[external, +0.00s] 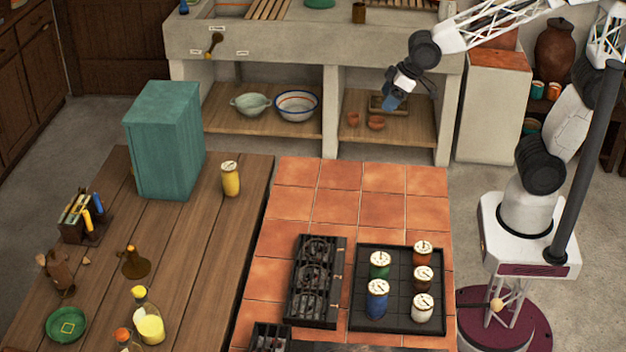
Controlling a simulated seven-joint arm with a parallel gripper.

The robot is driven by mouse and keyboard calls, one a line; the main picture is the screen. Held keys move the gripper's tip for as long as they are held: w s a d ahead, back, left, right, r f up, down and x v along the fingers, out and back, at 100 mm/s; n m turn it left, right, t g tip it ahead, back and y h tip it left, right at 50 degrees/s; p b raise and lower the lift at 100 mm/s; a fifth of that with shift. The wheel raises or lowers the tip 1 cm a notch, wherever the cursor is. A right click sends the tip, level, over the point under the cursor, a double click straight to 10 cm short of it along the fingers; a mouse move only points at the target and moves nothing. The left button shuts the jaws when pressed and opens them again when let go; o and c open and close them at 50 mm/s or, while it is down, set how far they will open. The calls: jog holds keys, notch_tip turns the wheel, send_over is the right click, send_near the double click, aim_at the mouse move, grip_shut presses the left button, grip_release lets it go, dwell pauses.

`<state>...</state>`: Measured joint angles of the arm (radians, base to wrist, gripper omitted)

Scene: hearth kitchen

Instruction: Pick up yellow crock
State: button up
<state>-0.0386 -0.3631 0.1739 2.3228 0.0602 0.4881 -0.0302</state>
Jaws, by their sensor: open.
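The yellow crock (231,179) stands upright on the wooden table, just right of the teal box. It has a pale lid with a dark mark on top. My gripper (392,103) hangs in the air at upper right, far from the crock, in front of the stone sink unit. Its fingers point down and look small and bluish; nothing shows between them.
A teal box (166,140) stands left of the crock. A black tray (386,322) with several lidded crocks and a black burner (315,283) sit on the tiled counter (318,205). Bottles and a green dish (66,325) are at lower left. The table's middle is clear.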

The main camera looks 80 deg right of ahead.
jog(key=w+a+f+t, duration=0.2)
jog(key=w+f, duration=0.1)
jog(key=w, duration=0.9)
jog(key=t, duration=0.6)
send_near(235, 166)
jog(key=x, duration=0.4)
jog(key=shift+w+a+r, duration=0.15)
jog(key=shift+w, duration=0.1)
jog(key=shift+x, duration=1.3)
jog(key=shift+f+x, duration=0.1)
jog(key=shift+x, duration=1.2)
jog(key=shift+f+x, duration=0.15)
jog(key=shift+x, duration=1.15)
jog(key=shift+s, duration=0.1)
